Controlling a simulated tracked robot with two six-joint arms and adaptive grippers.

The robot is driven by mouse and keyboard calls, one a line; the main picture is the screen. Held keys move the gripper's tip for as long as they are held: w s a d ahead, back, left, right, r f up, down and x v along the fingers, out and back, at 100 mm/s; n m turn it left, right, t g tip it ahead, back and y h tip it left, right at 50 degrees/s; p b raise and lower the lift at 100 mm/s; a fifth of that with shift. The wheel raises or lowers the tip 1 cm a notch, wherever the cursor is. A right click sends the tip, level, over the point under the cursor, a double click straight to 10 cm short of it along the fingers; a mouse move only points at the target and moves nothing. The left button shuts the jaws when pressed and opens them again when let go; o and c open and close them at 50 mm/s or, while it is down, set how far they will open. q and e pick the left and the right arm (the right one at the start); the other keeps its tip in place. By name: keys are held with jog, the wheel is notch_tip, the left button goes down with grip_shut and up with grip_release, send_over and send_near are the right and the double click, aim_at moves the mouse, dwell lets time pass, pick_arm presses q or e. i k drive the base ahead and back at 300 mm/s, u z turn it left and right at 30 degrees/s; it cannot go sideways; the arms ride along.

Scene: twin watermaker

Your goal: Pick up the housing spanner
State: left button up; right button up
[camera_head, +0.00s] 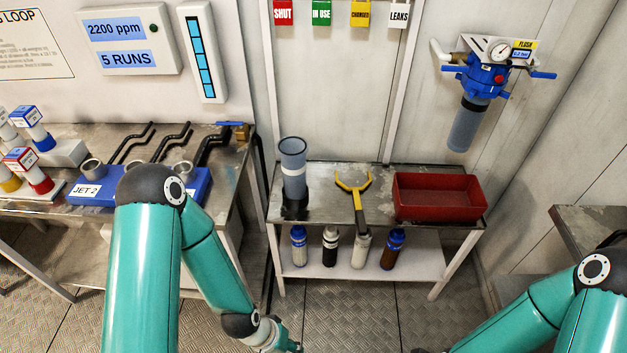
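The housing spanner (356,197) looks like a yellow two-pronged fork with a dark handle end. It lies on the small metal bench (325,203), with its fork toward the wall and its handle at the front edge. My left gripper is at the bottom edge of the view, below and left of the bench; only a small dark part shows by the wrist. My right gripper is at the bottom edge too, mostly cut off, below and right of the bench. Both are well apart from the spanner. Their fingers are not clearly visible.
A grey cylinder (293,170) stands left of the spanner, and a red tray (436,197) sits on its right. Several bottles (331,247) stand on the lower shelf. A blue filter housing (468,121) hangs on the wall. The left bench holds a blue block (92,194) and black pipes.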

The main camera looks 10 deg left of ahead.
aim_at(359, 214)
jog(key=u, duration=0.25)
jog(key=i, duration=0.8)
jog(key=u, duration=0.45)
jog(key=k, duration=0.85)
jog(key=u, duration=0.2)
jog(key=i, duration=0.85)
jog(key=z, duration=0.1)
